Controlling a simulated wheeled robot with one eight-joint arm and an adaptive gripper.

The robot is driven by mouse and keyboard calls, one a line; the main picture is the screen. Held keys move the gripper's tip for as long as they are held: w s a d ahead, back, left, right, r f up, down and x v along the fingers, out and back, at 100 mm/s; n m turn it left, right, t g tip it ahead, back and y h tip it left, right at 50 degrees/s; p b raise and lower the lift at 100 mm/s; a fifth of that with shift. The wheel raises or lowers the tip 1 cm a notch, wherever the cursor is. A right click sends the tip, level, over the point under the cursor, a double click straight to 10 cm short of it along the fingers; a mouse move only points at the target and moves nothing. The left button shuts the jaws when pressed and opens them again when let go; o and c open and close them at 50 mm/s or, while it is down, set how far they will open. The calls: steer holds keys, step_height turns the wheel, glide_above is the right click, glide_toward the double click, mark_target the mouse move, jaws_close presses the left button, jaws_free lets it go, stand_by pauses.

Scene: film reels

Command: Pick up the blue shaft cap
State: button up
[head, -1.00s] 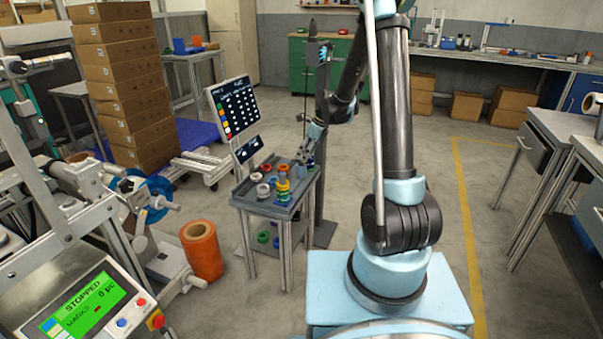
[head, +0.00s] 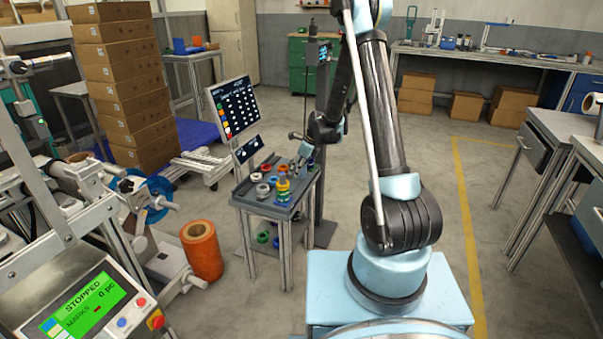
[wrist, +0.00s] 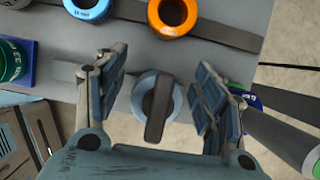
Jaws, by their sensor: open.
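A round grey-blue cap (wrist: 173,104) with a dark bar across its top lies between my fingers in the wrist view, seen from above. It looks like the blue shaft cap. My gripper (wrist: 158,100) is open, with one finger on each side of the cap and a visible gap to each. In the head view my gripper (head: 301,165) is low over the right back part of the tray table (head: 268,210). The cap cannot be made out clearly there. Whether the fingertips are level with the cap is hard to tell.
In the wrist view an orange ring (wrist: 163,26) and a blue-and-white ring (wrist: 88,13) lie beyond the cap, and a green roll (wrist: 12,62) is at left. In the head view a yellow stack (head: 283,188) stands near my gripper. A screen (head: 236,112) rises behind the table.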

steer(key=shift+a+f, duration=0.1)
steer(key=shift+f, duration=0.15)
steer(key=c, duration=1.3)
steer(key=shift+r, duration=0.1)
